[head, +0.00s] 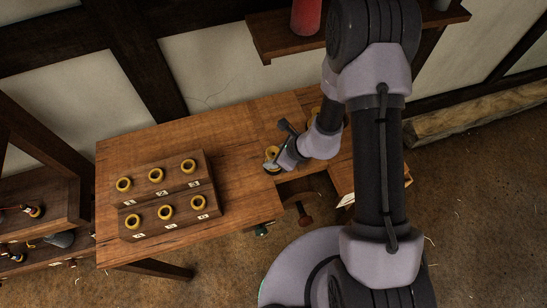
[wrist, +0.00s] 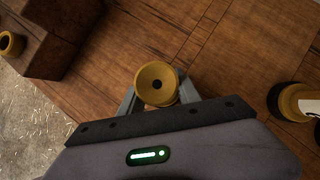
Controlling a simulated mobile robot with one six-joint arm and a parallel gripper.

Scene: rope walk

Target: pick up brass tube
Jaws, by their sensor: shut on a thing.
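A brass-coloured round piece with a dark hole in its top, which looks like the brass tube (wrist: 150,75), is between my gripper's fingers in the wrist view. My gripper (wrist: 158,92) is shut on it, with one grey finger on each side. In the head view the tube's yellow rim (head: 271,151) shows at my gripper (head: 273,162), over the right part of the wooden bench (head: 240,185). Its lower part is hidden, and I cannot tell whether it touches the bench.
A stepped wooden rack (head: 147,185) with several yellow-rimmed holes or tubes and number labels stands on the bench's left. A dark piece with a yellow end and white label (wrist: 309,106) lies right of my gripper. A shelf (head: 275,40) hangs above the bench.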

